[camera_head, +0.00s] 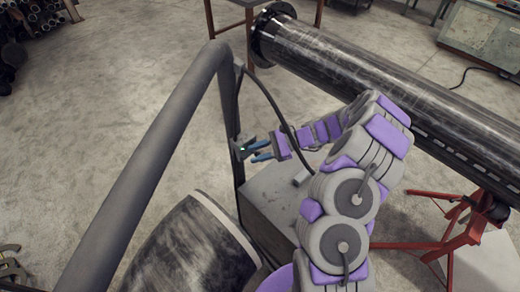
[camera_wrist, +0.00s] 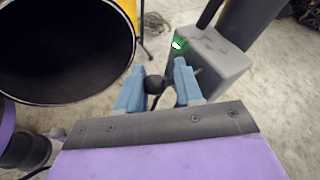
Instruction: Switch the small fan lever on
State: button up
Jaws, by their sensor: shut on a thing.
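The fan switch is a small grey box (camera_head: 241,149) on a dark upright post in the head view. In the wrist view the grey box (camera_wrist: 215,60) is larger, with a lit green light (camera_wrist: 178,45) on its near edge. The lever's round black knob (camera_wrist: 154,84) sits between the blue fingers of my gripper (camera_wrist: 158,72). My gripper (camera_head: 260,151) reaches in from the right in the head view, its fingers at the box. The fingers are shut on the knob. The lever's stem is mostly hidden, so its angle cannot be told.
A thick grey tube (camera_head: 150,165) slants across the left. A large dark flanged pipe (camera_head: 385,85) lies behind my arm on a red stand (camera_head: 455,235). A grey block (camera_head: 270,200) and a wide open pipe end (camera_wrist: 65,45) are close by.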

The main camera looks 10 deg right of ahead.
jog(key=shift+s+f, duration=0.1)
jog(key=shift+f, duration=0.2)
jog(key=o, duration=1)
jog(key=shift+c, duration=0.2)
jog(key=shift+o, duration=0.3)
jog(key=shift+r, duration=0.15)
